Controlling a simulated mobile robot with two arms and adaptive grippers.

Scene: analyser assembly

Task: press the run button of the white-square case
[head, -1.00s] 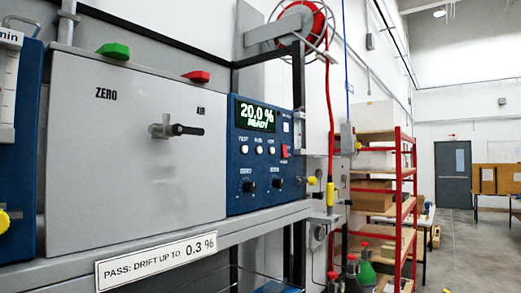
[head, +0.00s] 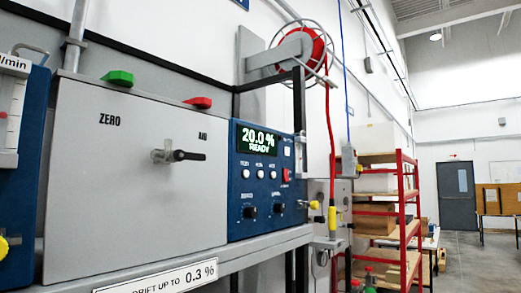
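A blue analyser case (head: 262,216) stands on the grey shelf at the right of a large grey panel. Its green display (head: 258,141) reads "20.0 % READY". A small white square (head: 287,152) sits right of the display. Below the display is a row of white round buttons (head: 260,174) with labels too small to read surely, so I cannot tell which is run. A red button (head: 286,174) is at the row's right end, and two black knobs (head: 264,210) are below. Neither of my grippers is in view.
The grey panel (head: 130,190) has a black-handled valve lever (head: 181,156), "ZERO" lettering, and green (head: 118,77) and red (head: 199,102) tags on top. A partly cut-off drift sign (head: 165,276) hangs on the shelf edge. A red rack (head: 402,210) and open floor lie at right.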

